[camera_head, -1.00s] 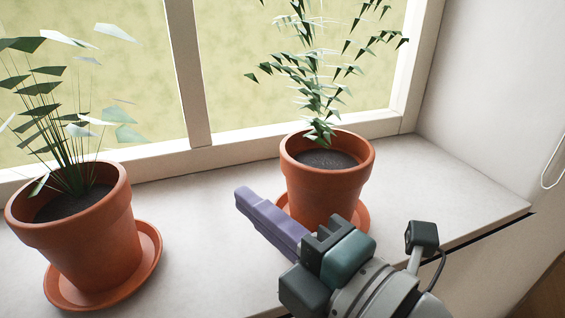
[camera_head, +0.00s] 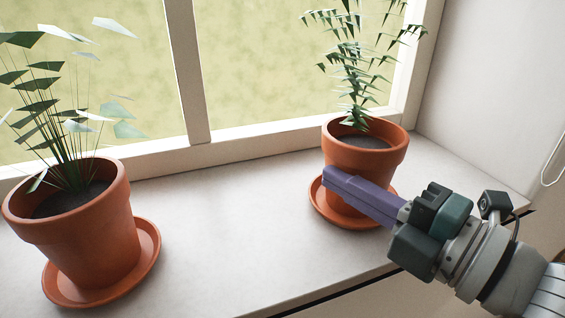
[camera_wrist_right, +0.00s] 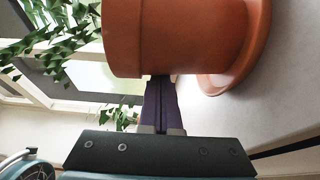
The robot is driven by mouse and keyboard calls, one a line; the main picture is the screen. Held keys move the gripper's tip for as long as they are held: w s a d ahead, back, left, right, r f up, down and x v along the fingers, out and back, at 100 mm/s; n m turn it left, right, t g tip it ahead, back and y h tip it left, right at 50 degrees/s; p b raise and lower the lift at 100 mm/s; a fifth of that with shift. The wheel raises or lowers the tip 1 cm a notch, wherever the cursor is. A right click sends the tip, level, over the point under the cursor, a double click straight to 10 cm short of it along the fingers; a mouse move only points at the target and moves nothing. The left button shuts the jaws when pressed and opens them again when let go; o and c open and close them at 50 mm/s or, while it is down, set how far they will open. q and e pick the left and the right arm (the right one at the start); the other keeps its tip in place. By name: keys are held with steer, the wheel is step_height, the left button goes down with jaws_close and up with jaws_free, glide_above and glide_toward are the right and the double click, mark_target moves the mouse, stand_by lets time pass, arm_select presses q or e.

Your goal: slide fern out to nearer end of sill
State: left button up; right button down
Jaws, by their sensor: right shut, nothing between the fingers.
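The fern (camera_head: 362,75), with drooping fronds of small leaflets, stands upright in a terracotta pot (camera_head: 372,155) on a terracotta saucer (camera_head: 330,212), at the right part of the sill (camera_head: 240,220). My right gripper (camera_head: 332,180) is shut and empty. Its purple fingers lie against or very close to the front left side of the fern's pot, below the rim; exact contact is hard to tell. In the right wrist view the pot (camera_wrist_right: 185,35) and saucer (camera_wrist_right: 245,60) fill the upper middle, just beyond the fingers (camera_wrist_right: 160,105). My left gripper is not in view.
Another potted plant (camera_head: 90,230) with broad pointed leaves stands on its saucer (camera_head: 150,255) at the left. The window frame (camera_head: 260,135) runs behind both pots. The sill between the pots is bare. A white wall (camera_head: 490,100) closes the right end.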

steer(key=w+d+b, duration=0.1)
steer(key=d, duration=0.2)
steer(key=w+d+b, duration=0.2)
steer(key=d, duration=0.2)
steer(key=w+d+b, duration=0.1)
steer(key=d, duration=0.3)
steer(key=shift+w+d+f+b, duration=0.1)
steer(key=shift+w+d+b, duration=0.05)
steer(key=shift+d+b, duration=0.15)
